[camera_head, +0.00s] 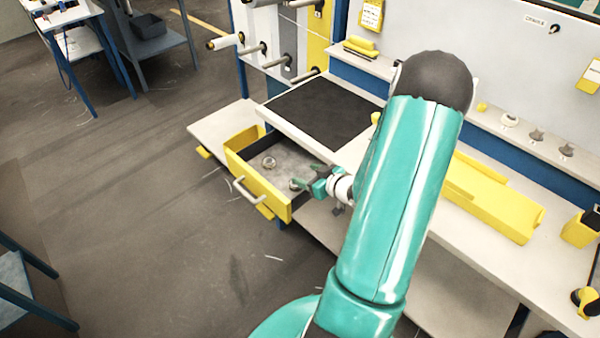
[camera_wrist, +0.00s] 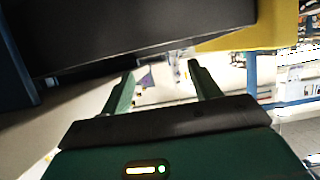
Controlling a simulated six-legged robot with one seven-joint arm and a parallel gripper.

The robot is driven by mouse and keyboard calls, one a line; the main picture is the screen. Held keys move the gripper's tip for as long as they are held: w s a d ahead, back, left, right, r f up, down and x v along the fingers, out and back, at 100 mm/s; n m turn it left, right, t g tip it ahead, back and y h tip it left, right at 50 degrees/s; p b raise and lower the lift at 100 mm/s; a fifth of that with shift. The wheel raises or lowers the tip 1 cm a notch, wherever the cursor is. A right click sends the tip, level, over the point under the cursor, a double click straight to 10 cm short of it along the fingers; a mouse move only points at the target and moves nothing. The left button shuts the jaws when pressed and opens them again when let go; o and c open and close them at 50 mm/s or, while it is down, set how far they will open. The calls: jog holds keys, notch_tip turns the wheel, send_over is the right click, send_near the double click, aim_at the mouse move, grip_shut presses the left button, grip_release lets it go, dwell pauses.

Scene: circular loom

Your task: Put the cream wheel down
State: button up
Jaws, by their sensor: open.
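My gripper (camera_head: 304,177) is over the right end of the open yellow drawer (camera_head: 262,188). In the wrist view my gripper (camera_wrist: 161,72) has its two green fingers apart and nothing between them. A small round pale wheel-like piece (camera_head: 269,162) lies in the drawer, left of the gripper. Another small round piece (camera_head: 296,184) shows right by the fingertips, partly covered by them. Both are too small to tell which is the cream wheel. A cream round piece (camera_head: 510,120) also sits on the back ledge.
A black mat (camera_head: 322,112) covers the worktop above the drawer. A yellow tray (camera_head: 490,195) lies on the bench to the right, with small grey pieces (camera_head: 537,135) on the ledge behind it. Rods (camera_head: 225,42) stick out at the upper left.

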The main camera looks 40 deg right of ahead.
jog(key=v, duration=0.7)
jog(key=w+a+r+g+h, duration=0.2)
jog(key=w+a+r+h, duration=0.15)
jog(key=r, duration=0.45)
jog(key=w+a+r+g+h, duration=0.2)
jog(key=w+a+r+g, duration=0.15)
jog(key=r, duration=0.45)
jog(key=s+a+r+y, duration=0.1)
jog(key=s+a+r, duration=0.2)
jog(key=a, duration=0.5)
jog(key=s+a+r+g+y, duration=0.1)
jog(key=s+a+r+y, duration=0.1)
jog(key=s+a, duration=0.3)
jog(key=s+a+r+g+y, duration=0.1)
jog(key=s+a+r, duration=0.3)
jog(key=a, duration=0.7)
jog(key=shift+s+a+y, duration=0.35)
jog(key=shift+s+y, duration=0.1)
jog(key=shift+y, duration=0.1)
jog(key=shift+d+r+m+g, duration=0.15)
jog(key=shift+d+m+g, duration=0.05)
jog(key=shift+m+g, duration=0.1)
